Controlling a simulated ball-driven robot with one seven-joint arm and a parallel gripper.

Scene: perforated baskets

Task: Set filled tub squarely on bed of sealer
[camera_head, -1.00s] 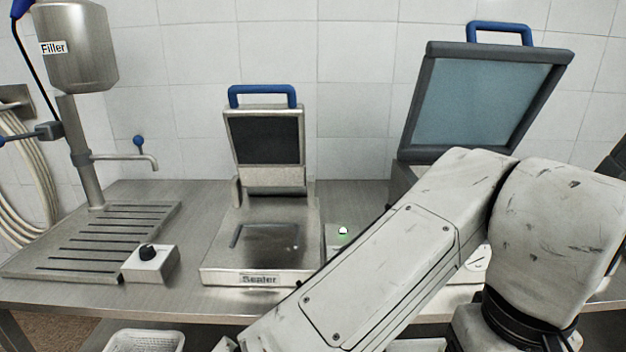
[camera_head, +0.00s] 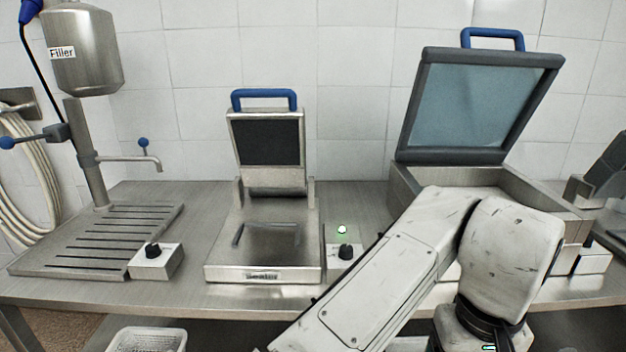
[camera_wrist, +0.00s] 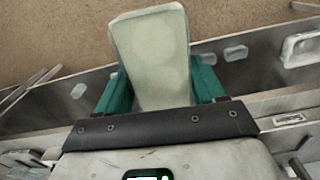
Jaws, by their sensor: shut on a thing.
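The sealer (camera_head: 264,245) stands in the middle of the bench in the head view. Its lid (camera_head: 266,142) with a blue handle is raised, and its metal bed is clear. In the wrist view my gripper (camera_wrist: 163,72) has its teal fingers shut on the tub (camera_wrist: 150,55). The tub looks pale and rectangular, with a pale greenish surface. The tub's far end reaches beyond the fingertips over a brown floor. In the head view my arm crosses the lower right. My gripper and the tub are out of that picture, below its lower edge.
The filler (camera_head: 82,55) with its spout and slotted drain tray (camera_head: 95,240) stands at left. A knob box (camera_head: 345,252) with a lit green light sits beside the sealer. A larger open-lidded machine (camera_head: 480,105) is at right. A perforated basket (camera_head: 148,338) sits below the bench.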

